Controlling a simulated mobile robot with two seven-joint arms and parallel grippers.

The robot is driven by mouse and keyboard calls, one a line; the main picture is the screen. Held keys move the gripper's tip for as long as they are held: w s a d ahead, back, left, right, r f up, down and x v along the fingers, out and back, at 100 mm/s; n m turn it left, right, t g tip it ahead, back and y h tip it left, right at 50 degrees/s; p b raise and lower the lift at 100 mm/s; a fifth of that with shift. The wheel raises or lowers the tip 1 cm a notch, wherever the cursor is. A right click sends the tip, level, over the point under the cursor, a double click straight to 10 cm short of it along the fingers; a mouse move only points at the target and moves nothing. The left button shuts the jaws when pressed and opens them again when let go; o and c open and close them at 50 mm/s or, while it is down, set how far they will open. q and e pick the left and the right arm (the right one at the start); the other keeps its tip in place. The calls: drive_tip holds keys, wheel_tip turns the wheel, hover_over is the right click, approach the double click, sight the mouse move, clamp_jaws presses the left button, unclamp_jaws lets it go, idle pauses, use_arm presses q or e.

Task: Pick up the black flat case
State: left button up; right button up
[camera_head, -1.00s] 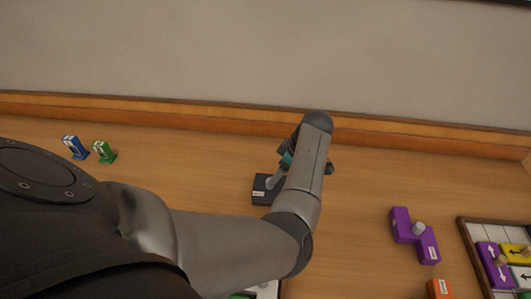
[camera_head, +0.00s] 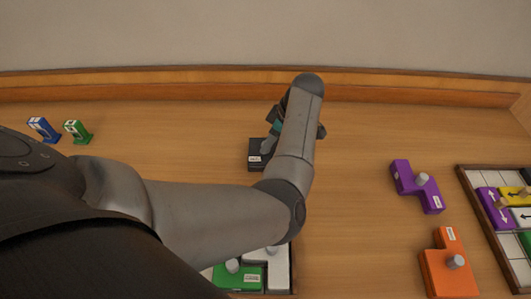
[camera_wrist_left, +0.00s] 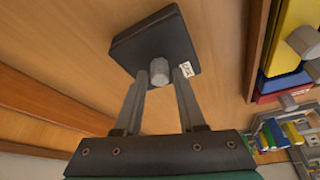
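The black flat case (camera_head: 256,160) lies on the wooden table in the head view, partly hidden behind my left gripper and forearm. It has a white label and, in the left wrist view, a short grey knob (camera_wrist_left: 160,70) on top of the case (camera_wrist_left: 150,35). My left gripper (camera_head: 268,146) is over the case, pointing down at it. In the left wrist view its two fingers (camera_wrist_left: 160,80) are open, one on each side of the knob, with narrow gaps. My right gripper is not in view.
A purple piece (camera_head: 405,180) and an orange piece (camera_head: 450,272) lie to the right. A framed tray (camera_head: 461,172) with coloured pieces is at the right edge. Another tray with green and white pieces is below my arm. Blue (camera_head: 44,129) and green (camera_head: 77,132) blocks stand at left.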

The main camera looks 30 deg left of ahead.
use_arm(q)
clamp_jaws()
idle(1.0)
